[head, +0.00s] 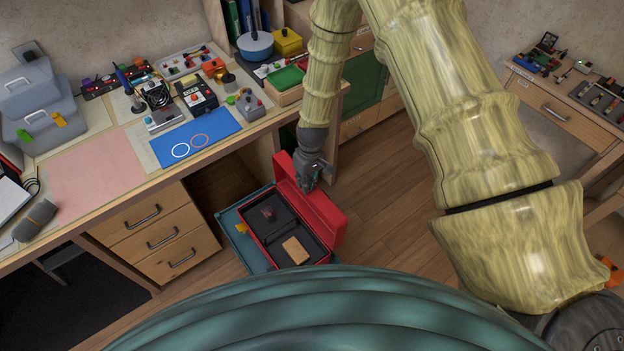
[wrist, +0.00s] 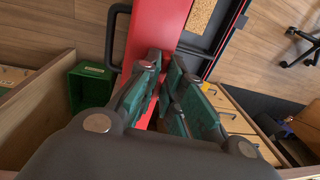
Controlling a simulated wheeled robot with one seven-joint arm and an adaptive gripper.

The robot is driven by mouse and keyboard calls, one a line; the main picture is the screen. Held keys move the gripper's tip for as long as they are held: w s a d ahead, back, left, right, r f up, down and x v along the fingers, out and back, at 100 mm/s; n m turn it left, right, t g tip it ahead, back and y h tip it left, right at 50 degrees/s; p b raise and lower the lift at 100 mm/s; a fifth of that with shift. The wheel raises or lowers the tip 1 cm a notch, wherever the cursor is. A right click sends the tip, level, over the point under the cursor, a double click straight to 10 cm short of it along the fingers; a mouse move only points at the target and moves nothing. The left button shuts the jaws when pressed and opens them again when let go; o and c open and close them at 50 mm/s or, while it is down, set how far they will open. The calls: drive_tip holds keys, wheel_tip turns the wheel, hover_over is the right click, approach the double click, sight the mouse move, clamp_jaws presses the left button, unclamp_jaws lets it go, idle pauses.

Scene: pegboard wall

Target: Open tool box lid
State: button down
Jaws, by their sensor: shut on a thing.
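The red tool box (head: 272,238) stands low beside the workbench in the head view, with its black interior showing. Its red lid (head: 318,213) is raised on the right side of the box, so the box stands open. My gripper (head: 311,176) is at the lid's far end, shut on it. In the wrist view the red lid (wrist: 150,32) passes between and behind the green-padded fingers of my gripper (wrist: 163,80). The exact contact is partly hidden by the fingers. A tan block (head: 295,250) lies inside the box; a tan patch also shows in the wrist view (wrist: 201,15).
A teal surface (head: 233,221) lies under the box. The workbench (head: 110,218) with drawers (head: 155,236) is on the left, its top crowded at the back. A green bin (wrist: 90,86) is left in the wrist view. Wooden floor (head: 388,200) is clear to the right.

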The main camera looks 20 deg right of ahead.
drive_tip(key=shift+s+a, duration=0.1)
drive_tip(key=c, duration=1.6)
unclamp_jaws()
wheel_tip(320, 180, up, 12)
drive_tip(key=d, duration=0.1)
drive_tip(key=shift+w+d, duration=0.25)
drive_tip(key=shift+w, duration=0.05)
